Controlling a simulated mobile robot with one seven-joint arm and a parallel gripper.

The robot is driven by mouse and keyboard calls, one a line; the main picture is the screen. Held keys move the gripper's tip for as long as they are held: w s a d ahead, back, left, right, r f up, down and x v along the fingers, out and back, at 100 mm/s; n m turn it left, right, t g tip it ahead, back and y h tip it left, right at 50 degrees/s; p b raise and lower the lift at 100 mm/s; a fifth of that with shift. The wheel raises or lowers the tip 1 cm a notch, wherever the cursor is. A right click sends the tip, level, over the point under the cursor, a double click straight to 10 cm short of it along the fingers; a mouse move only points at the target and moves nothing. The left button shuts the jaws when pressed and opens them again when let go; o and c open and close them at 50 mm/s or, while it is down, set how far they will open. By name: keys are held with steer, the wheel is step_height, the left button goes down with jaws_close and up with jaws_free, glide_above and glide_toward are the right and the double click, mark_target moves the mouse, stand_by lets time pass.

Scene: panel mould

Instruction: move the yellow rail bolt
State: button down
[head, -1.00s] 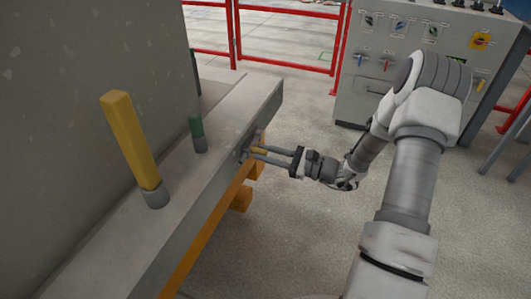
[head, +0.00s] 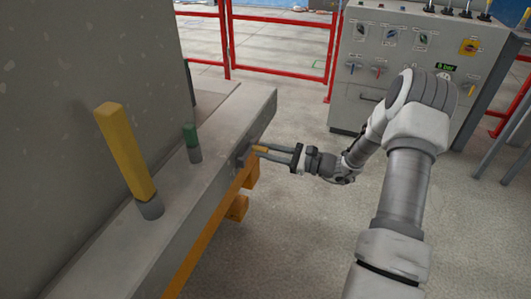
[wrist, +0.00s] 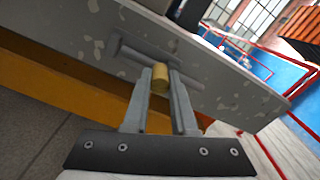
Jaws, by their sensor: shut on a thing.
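The yellow rail bolt (wrist: 161,80) shows in the wrist view as a short yellow cylinder between my fingers, in front of the grey side face of the mould rail (wrist: 80,45). In the head view the bolt (head: 261,149) is a small yellow piece at the rail's side, partly covered by the fingers. My gripper (head: 264,151) is shut on it, reaching in from the right. A grey bar (wrist: 135,53) lies across the far end of the bolt. I cannot tell whether the bolt still touches the rail.
An orange beam (head: 205,235) runs below. A control cabinet (head: 395,80) and red fence (head: 270,70) stand behind.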

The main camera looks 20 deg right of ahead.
steer(key=shift+w+d, duration=0.2)
steer(key=c, duration=0.7)
jaws_free()
steer(key=p+v, duration=0.3)
steer(key=v, duration=1.4)
steer(key=shift+s+d, duration=0.1)
steer(key=shift+s, duration=0.05)
steer(key=shift+r, duration=0.1)
